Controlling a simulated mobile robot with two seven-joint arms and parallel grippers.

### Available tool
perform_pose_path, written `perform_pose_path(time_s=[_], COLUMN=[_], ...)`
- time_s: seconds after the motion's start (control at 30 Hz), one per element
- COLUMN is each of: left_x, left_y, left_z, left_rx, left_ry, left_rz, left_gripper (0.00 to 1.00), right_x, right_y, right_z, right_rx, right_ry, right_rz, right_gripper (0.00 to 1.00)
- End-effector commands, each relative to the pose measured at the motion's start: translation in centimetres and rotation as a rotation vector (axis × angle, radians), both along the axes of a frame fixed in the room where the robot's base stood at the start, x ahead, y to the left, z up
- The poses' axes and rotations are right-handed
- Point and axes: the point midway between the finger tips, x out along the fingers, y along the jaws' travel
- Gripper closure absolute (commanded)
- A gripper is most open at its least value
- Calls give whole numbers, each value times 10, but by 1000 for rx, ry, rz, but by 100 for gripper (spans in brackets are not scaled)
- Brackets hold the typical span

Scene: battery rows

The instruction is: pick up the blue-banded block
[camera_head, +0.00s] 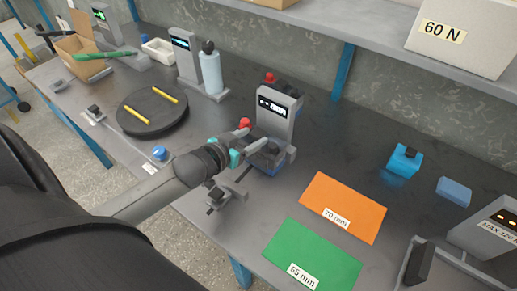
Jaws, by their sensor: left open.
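My left gripper (257,141) reaches in from the left, open, at the front of a grey upright device (279,112) with a lit display. A dark block with blue on its lower part (267,161) sits at the foot of that device, right by the fingers. The fingers partly cover it, and I cannot tell whether they touch it. I cannot tell for certain which one is the blue-banded block. My right gripper is not in view.
An orange mat (350,196) marked 70 mm and a green mat (315,250) marked 65 mm lie to the right. A flat blue block (454,191) lies at the far right. A dark round turntable (168,123) with yellow sticks and a bottle (211,74) stand left.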

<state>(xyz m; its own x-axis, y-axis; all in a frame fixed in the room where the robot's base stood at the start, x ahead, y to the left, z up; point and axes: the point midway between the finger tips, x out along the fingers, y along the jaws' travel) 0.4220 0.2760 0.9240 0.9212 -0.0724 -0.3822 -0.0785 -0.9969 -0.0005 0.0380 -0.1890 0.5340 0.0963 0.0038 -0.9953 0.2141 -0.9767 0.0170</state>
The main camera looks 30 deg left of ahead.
Motion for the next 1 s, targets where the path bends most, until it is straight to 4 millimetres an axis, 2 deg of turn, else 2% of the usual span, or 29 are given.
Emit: perform_pose_path(time_s=[0.2,0.5,1.0], left_x=[18,20,19], left_y=[-1,-1,-2], left_z=[-8,-9,-8], left_rx=[0,-1,0], left_ry=[0,1,1], left_rz=[0,0,0], left_gripper=[40,40,96], right_x=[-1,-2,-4], right_y=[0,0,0], right_z=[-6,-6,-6], right_rx=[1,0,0], right_ry=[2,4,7], right_rz=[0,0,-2], right_gripper=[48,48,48])
